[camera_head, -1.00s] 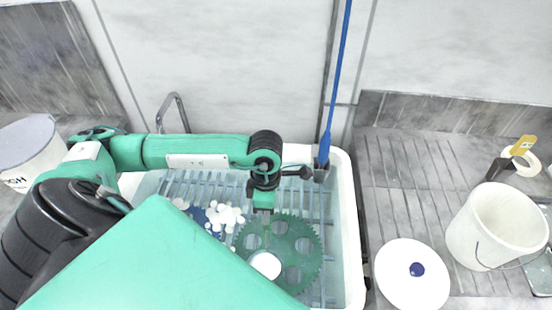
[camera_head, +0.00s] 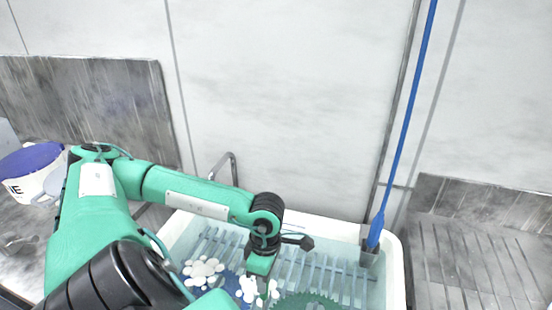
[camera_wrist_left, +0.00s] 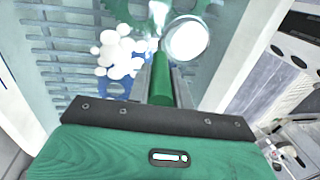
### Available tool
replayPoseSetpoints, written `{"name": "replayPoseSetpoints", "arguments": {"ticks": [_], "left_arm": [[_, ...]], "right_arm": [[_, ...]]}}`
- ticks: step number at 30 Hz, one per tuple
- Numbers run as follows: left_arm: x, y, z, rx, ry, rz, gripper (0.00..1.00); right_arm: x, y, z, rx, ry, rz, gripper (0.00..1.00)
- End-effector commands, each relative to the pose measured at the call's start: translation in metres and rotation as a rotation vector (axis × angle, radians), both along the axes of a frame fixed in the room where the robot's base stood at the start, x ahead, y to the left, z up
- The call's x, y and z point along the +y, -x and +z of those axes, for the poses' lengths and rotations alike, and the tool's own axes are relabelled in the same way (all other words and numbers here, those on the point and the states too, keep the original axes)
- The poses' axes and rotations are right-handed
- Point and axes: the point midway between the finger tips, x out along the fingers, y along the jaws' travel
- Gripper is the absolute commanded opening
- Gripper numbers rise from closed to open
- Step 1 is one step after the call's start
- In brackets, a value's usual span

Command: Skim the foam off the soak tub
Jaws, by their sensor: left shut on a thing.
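The soak tub (camera_head: 317,222) is a white-rimmed basin with slatted bars inside, cut off by the bottom edge of the head view. White foam floats there in one clump (camera_head: 203,271) left of my left gripper and another (camera_head: 249,289) just below it. My left gripper (camera_head: 260,265) reaches over the tub, shut on the green handle (camera_wrist_left: 161,80) of a skimmer. In the left wrist view its round, pale head (camera_wrist_left: 187,39) lies beyond the handle, right of a foam clump (camera_wrist_left: 116,54). My right gripper is out of view.
A green toothed platen (camera_head: 308,300) and a blue one (camera_head: 231,283) lie in the tub. A blue pole (camera_head: 408,115) stands in a holder at the tub's back right corner. A blue-lidded container (camera_head: 30,160) is at left. The right drainboard (camera_head: 470,255) looks clear.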

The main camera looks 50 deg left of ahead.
Motion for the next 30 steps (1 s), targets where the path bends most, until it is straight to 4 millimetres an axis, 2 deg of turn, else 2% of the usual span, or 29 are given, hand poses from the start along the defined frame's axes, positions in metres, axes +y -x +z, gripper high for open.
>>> {"name": "replayPoseSetpoints", "arguments": {"ticks": [9,15,25,30], "left_arm": [[0.029,0.017,-0.001,0.003,-0.004,0.001,0.00],[0.039,0.024,0.000,0.000,-0.002,0.000,0.00],[0.040,0.023,0.000,-0.001,-0.001,0.000,0.00],[0.046,0.011,0.000,-0.002,-0.002,0.002,0.00]], "right_arm": [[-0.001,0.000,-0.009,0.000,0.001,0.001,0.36],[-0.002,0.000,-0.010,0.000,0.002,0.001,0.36],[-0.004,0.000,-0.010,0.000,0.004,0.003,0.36],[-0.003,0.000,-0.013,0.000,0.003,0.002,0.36]]}}
